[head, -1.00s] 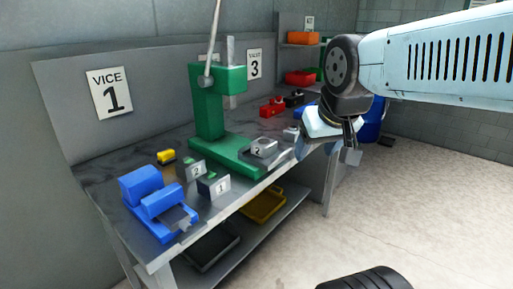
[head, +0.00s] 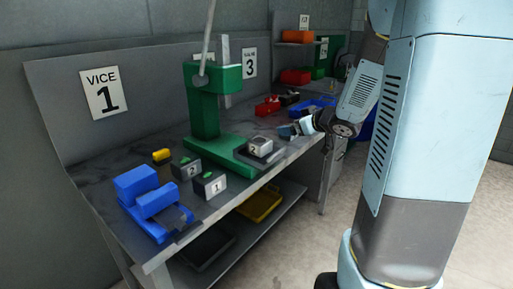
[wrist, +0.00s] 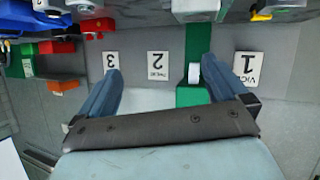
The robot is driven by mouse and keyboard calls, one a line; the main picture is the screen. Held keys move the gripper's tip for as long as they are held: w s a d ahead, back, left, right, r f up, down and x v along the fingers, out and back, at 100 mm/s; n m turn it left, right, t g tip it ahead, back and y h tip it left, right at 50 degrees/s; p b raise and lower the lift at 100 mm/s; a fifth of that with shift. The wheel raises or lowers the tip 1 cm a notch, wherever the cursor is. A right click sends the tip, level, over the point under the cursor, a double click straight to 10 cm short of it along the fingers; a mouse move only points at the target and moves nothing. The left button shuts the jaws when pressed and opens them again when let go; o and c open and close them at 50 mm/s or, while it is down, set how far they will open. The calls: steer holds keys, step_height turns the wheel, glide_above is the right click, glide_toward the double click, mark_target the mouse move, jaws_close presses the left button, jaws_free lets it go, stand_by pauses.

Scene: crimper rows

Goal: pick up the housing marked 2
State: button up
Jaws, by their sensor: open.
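A pale grey block marked 2 (head: 260,147) sits on a dark plate at the foot of the green press (head: 205,130). A darker box with a green top, also marked 2 (head: 186,169), stands left of it on the bench. A similar box marked 1 (head: 210,186) stands beside that one. A pale grey block (wrist: 195,8) shows at the top edge there.
A blue vice (head: 150,200) stands at the near left of the bench (head: 115,190). A yellow piece (head: 161,155) lies behind it. Red parts (head: 268,106) and a blue tray (head: 318,104) are further back. A yellow bin (head: 260,206) is on the lower shelf.

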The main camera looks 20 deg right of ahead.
mark_target(260, 140)
steer(key=w+a+f+y, duration=0.1)
steer(key=w+a+f, duration=0.2)
steer(key=w+a+f+n+g+y, duration=0.1)
steer(key=w+a+f, duration=0.2)
steer(key=w+a+f+y, duration=0.1)
steer(key=w+a+f, duration=0.2)
steer(key=shift+w+a+f+g+y, duration=0.1)
steer(key=shift+a+f+g+y, duration=0.15)
steer(key=shift+g+y, duration=0.15)
steer(key=shift+r, duration=0.1)
stand_by(0.3)
steer(key=shift+c, duration=0.3)
steer(key=shift+r, duration=0.1)
steer(key=c, duration=1.6)
